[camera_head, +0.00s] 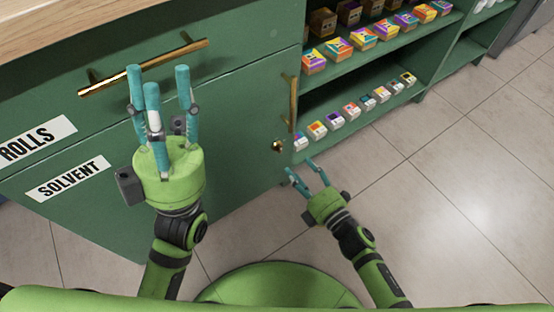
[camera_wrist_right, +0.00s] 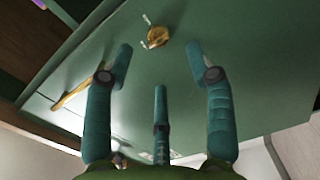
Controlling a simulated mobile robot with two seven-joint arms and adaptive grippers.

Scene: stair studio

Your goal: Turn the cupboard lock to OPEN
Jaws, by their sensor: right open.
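The cupboard lock is a small brass knob (camera_head: 277,145) on the green cupboard door (camera_head: 225,165), near the door's right edge. It shows in the right wrist view as a brass knob (camera_wrist_right: 157,37) with small pale marks beside it, too small to read. My right gripper (camera_head: 306,170) is open and empty, below and to the right of the knob in the head view. In the wrist view its fingers (camera_wrist_right: 159,62) are spread, with the knob beyond the tips and apart from them. My left gripper (camera_head: 159,78) is open and empty before the drawer front.
A brass drawer handle (camera_head: 143,68) is close to my left fingers in the head view. An upright brass handle (camera_head: 291,103) is above the knob. Open shelves (camera_head: 350,122) with small boxes stand at the right. The tiled floor (camera_head: 440,190) is clear.

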